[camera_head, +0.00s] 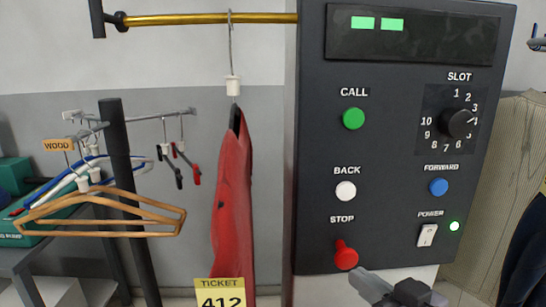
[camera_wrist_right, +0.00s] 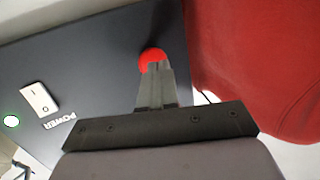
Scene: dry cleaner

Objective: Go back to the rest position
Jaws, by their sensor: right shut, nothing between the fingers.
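My right gripper (camera_head: 362,277) comes in at the bottom of the head view, just below the red STOP button (camera_head: 345,256) on the dark control panel (camera_head: 400,215). In the right wrist view, the shut, empty fingertips (camera_wrist_right: 156,66) lie right at the red button (camera_wrist_right: 152,55) and overlap its lower part. I cannot tell whether they touch it. My left gripper is not in view.
A red garment (camera_head: 233,200) hangs left of the panel from a brass rail (camera_head: 200,18), with a yellow ticket 412 (camera_head: 220,293). It also shows close on the right in the wrist view (camera_wrist_right: 255,65). A rack with wooden hangers (camera_head: 100,213) stands at left.

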